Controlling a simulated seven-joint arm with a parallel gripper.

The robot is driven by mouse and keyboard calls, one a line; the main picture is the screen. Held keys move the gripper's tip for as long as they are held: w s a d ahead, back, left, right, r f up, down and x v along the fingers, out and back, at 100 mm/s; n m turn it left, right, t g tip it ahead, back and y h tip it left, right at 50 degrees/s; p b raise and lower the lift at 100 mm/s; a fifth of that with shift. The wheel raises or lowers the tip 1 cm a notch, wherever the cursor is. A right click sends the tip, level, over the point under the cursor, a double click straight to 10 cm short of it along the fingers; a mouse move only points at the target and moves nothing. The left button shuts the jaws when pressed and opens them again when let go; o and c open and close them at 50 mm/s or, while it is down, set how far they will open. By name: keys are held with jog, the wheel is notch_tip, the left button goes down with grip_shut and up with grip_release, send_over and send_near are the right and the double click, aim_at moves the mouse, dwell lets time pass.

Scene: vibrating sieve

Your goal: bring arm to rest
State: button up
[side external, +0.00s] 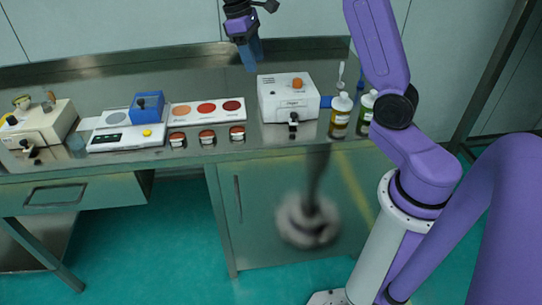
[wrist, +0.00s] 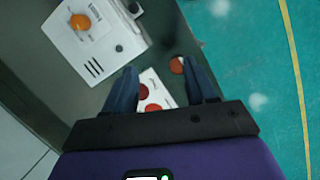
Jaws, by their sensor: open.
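My gripper (side external: 252,55) hangs above the back of the steel bench in the side external view, pointing down. It is clear of everything on the bench. In the wrist view its two blue fingers (wrist: 163,90) are spread apart with nothing between them; below them the bench shows with part of a white panel with red discs. My purple arm rises at the right of the side external view.
The bench (side external: 225,70) carries a white box with an orange knob (side external: 287,98), a disc panel (side external: 207,111), small jars (side external: 207,138), a scale with a blue block (side external: 147,107), a cream device (side external: 38,124) and bottles (side external: 341,115). The bench's back strip is clear.

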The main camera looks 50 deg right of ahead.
jog(key=s+a+f+n+t, duration=0.15)
jog(key=s+a+n, duration=0.25)
jog(key=s+a, duration=0.95)
jog(key=s+d+f+n+y, duration=0.1)
jog(key=s+f+n, duration=0.1)
jog(key=s, duration=0.7)
jog(key=s+d+f+n+t, duration=0.1)
jog(key=s+f+n, duration=0.1)
jog(key=s, duration=0.7)
jog(key=shift+d+f+y, duration=0.2)
jog(key=shift+d+y, duration=0.05)
jog(key=shift+y, duration=0.15)
